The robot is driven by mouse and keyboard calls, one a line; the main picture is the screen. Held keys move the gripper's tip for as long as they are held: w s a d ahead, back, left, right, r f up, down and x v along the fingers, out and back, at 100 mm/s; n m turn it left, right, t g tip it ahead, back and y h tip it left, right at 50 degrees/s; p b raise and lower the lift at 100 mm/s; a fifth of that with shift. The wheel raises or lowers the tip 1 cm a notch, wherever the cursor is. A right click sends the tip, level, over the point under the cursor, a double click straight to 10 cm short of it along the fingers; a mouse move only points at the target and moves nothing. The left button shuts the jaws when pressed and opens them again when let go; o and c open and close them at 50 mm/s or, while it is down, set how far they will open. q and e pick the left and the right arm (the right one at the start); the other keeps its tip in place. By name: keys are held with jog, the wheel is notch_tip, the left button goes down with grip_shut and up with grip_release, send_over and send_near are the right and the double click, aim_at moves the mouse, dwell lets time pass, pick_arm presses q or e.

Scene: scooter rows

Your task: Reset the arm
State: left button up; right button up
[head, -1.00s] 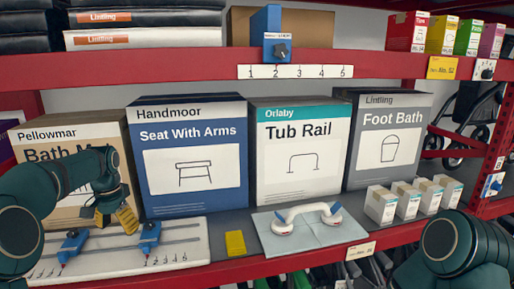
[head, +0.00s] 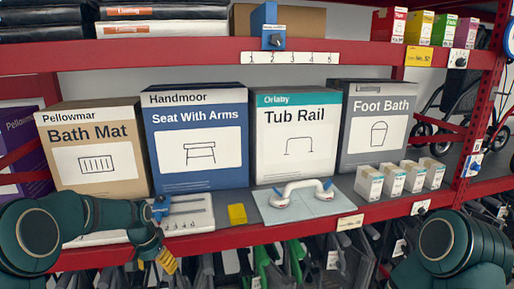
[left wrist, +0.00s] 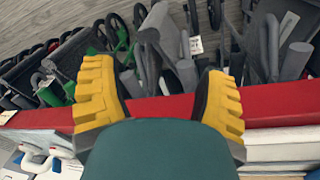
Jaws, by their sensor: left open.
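My left gripper (head: 157,262) is at the lower left of the head view, low in front of the red shelf edge. In the left wrist view its two yellow ridged fingers (left wrist: 158,108) stand wide apart with nothing between them. Beyond them are the red shelf edge and the dark items below the shelf. My right arm shows at the lower right of the head view, but its gripper is out of the picture.
The shelf holds a Bath Mat box (head: 95,150), a Seat With Arms box (head: 198,140), a Tub Rail box (head: 293,140) and a Foot Bath box (head: 376,125). In front are a slider board (head: 195,222), yellow block (head: 237,214), white handle (head: 300,190) and small cartons. Mobility gear hangs below.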

pick_arm(q)
jog(key=s+d+f+n+h+b, duration=0.1)
jog(key=s+d+f+b, duration=0.1)
jog(key=s+d+f, duration=0.55)
jog(key=s+d+f+n+h+b, duration=0.15)
jog(key=s+d+f, duration=0.3)
jog(key=f, duration=0.65)
jog(key=s+d+f+b, duration=0.1)
jog(key=s+d+f, duration=0.1)
jog(key=s, duration=0.2)
jog(key=s+d+f+n+t+b, duration=0.1)
jog(key=s+d+f, duration=0.1)
jog(key=s, duration=0.3)
jog(key=s+d+f+n+b, duration=0.1)
jog(key=s+d+f, duration=0.1)
jog(key=s, duration=0.3)
jog(key=shift+s+d+f, duration=0.2)
jog(key=shift+d+f, duration=0.05)
jog(key=shift+f, duration=0.35)
